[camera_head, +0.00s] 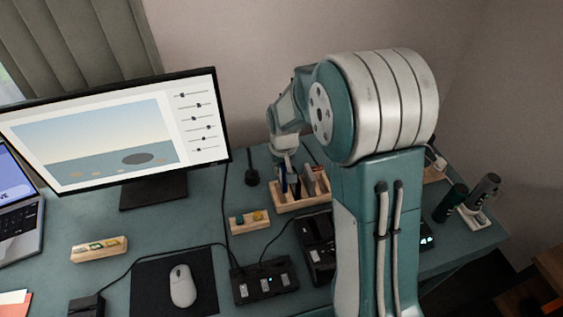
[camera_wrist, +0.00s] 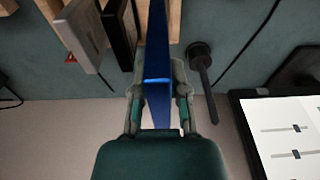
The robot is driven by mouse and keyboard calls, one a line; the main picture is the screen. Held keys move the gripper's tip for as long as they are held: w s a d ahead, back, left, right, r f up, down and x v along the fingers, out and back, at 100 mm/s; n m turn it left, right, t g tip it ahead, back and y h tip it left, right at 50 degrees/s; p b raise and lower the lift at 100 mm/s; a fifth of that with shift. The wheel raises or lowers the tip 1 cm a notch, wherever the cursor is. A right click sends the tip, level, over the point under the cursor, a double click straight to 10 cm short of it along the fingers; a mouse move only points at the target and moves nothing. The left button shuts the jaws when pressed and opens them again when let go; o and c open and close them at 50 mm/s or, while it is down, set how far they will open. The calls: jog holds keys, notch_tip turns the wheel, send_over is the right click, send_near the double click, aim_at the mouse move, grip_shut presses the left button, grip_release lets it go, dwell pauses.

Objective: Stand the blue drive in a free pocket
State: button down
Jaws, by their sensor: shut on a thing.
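My gripper (camera_wrist: 158,95) is shut on the blue drive (camera_wrist: 157,62), which sits upright between its two fingers in the wrist view. The drive's far end runs out of the top of that view, beside the wooden rack (camera_wrist: 174,17). A grey drive (camera_wrist: 82,28) and a black drive (camera_wrist: 119,32) stand in the rack to the left of the blue one. In the head view my gripper (camera_head: 286,173) is at the left part of the rack (camera_head: 297,204). I cannot tell whether the blue drive's lower end is inside a pocket.
A black upright stand (camera_head: 252,175) is left of the rack. The monitor (camera_head: 125,135) stands further left. A small wooden tray (camera_head: 249,222), a black hub (camera_head: 264,284) and a black dock (camera_head: 316,247) are in front. Cables cross the table.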

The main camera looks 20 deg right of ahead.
aim_at(280, 183)
jog(key=shift+a+f, duration=0.2)
jog(key=shift+f, duration=0.4)
jog(key=shift+a+f, duration=0.15)
jog(key=shift+f, duration=0.45)
jog(key=shift+d+f, duration=0.15)
jog(key=shift+d, duration=0.1)
jog(key=shift+a, duration=0.15)
jog(key=shift+f, duration=2.05)
dwell(0.4)
jog(key=c, duration=0.5)
grip_release()
jog(key=shift+c, duration=0.2)
